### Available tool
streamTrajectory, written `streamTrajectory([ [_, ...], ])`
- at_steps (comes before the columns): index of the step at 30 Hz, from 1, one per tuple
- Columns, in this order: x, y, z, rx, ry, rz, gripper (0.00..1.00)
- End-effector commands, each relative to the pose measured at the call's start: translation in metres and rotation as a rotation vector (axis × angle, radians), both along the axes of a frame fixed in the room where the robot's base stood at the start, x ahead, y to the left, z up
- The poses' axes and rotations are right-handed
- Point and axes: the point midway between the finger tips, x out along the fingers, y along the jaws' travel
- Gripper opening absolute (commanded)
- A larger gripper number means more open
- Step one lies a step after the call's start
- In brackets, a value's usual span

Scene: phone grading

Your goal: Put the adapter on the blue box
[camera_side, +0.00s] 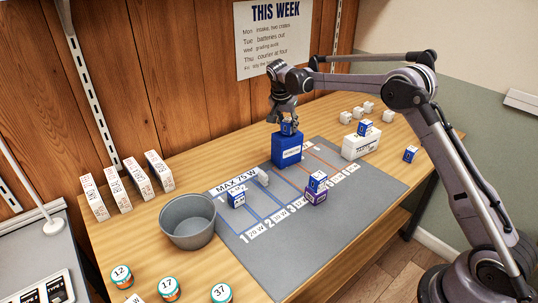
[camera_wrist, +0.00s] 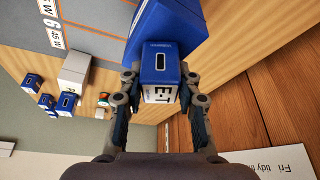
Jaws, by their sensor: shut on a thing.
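My gripper (camera_side: 287,121) is above the blue box (camera_side: 287,152), pointing down. It is shut on a small blue-and-white adapter (camera_side: 287,129), which sits right at the box's top; I cannot tell whether it touches the top or hangs just above it. In the wrist view the adapter (camera_wrist: 160,72) is between my two fingers (camera_wrist: 158,92), its dark socket and white lettered face visible. The blue box (camera_wrist: 165,22) lies beyond it in that view. The box stands upright at the back edge of the grey mat.
Other adapters stand on the grey mat (camera_side: 262,225): one at left (camera_side: 236,199) and a stacked pair (camera_side: 317,181) at right. A white box (camera_side: 360,147) carries another adapter (camera_side: 364,128). A grey bowl (camera_side: 187,222), upright white boxes (camera_side: 115,186) and round jars (camera_side: 169,288) are at left.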

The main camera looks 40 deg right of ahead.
Motion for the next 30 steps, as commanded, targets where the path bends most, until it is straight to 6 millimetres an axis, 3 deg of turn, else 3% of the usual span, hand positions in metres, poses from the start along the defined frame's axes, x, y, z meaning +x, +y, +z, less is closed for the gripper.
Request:
streamTrajectory([
  [1,0.000,0.000,-0.002,0.000,0.000,0.000,0.06],
  [2,0.000,0.000,-0.001,0.000,0.000,0.000,0.39],
  [3,0.000,0.000,-0.001,0.000,0.000,0.000,0.50],
  [4,0.000,0.000,-0.001,0.000,0.000,0.000,0.56],
  [17,-0.001,0.002,0.007,0.000,0.000,0.001,0.56],
  [30,-0.012,0.031,0.081,0.000,0.000,0.002,0.56],
])
